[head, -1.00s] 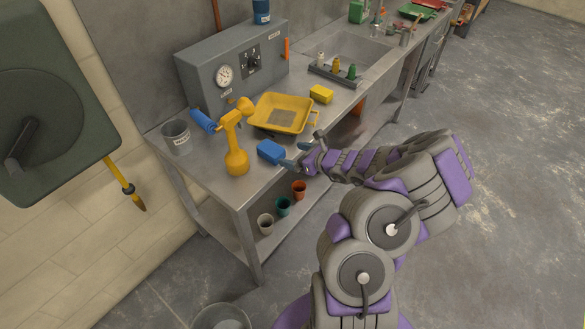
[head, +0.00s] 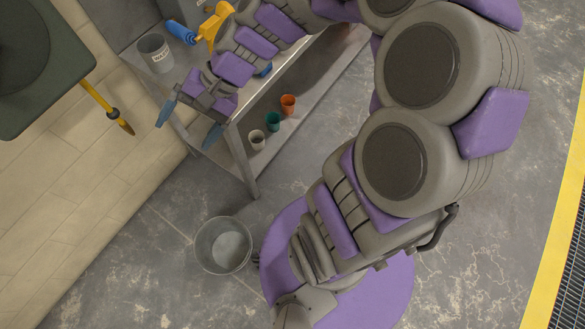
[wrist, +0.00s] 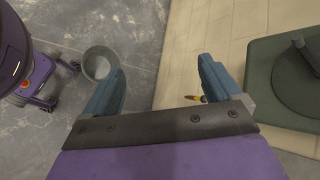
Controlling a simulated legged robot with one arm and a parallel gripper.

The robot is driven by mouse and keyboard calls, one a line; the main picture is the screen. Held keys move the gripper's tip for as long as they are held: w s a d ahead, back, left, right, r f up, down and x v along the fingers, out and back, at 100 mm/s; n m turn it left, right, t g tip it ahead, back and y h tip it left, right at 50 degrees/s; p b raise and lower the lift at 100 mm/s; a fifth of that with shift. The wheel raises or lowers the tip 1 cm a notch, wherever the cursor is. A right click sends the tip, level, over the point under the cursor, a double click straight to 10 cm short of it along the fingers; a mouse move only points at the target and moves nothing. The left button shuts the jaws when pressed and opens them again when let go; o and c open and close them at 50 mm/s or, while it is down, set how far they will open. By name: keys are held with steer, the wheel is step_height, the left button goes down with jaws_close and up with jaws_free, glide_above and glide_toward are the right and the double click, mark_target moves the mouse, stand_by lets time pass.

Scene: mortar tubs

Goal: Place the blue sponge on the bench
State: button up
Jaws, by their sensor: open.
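The blue sponge (head: 265,69) shows only as a small blue patch on the grey metal bench (head: 190,60) in the head view. My arm hides most of it. My gripper (head: 184,136) is open and empty, beyond the bench's near left corner and away from the sponge. Its two blue fingers are spread apart. In the wrist view the open gripper (wrist: 162,68) has nothing between its fingers, with floor and pale wall behind. The sponge is not in the wrist view.
A grey labelled tub (head: 155,52) and a yellow spray bottle (head: 215,25) stand on the bench. Orange (head: 288,104), teal (head: 273,121) and pale (head: 258,140) cups are on the lower shelf. A bucket (head: 223,245) stands on the floor.

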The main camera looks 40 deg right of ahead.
steer(key=s+d+n+g+h, duration=0.1)
steer(key=s+d+n+h, duration=0.2)
steer(key=s, duration=0.7)
steer(key=s+d+n+g+h, duration=0.1)
steer(key=s+d+n+h, duration=0.3)
steer(key=s+d+h, duration=0.2)
steer(key=s+d, duration=0.2)
steer(key=s, duration=0.1)
steer(key=shift+s+f+h, duration=0.3)
steer(key=shift+s, duration=0.1)
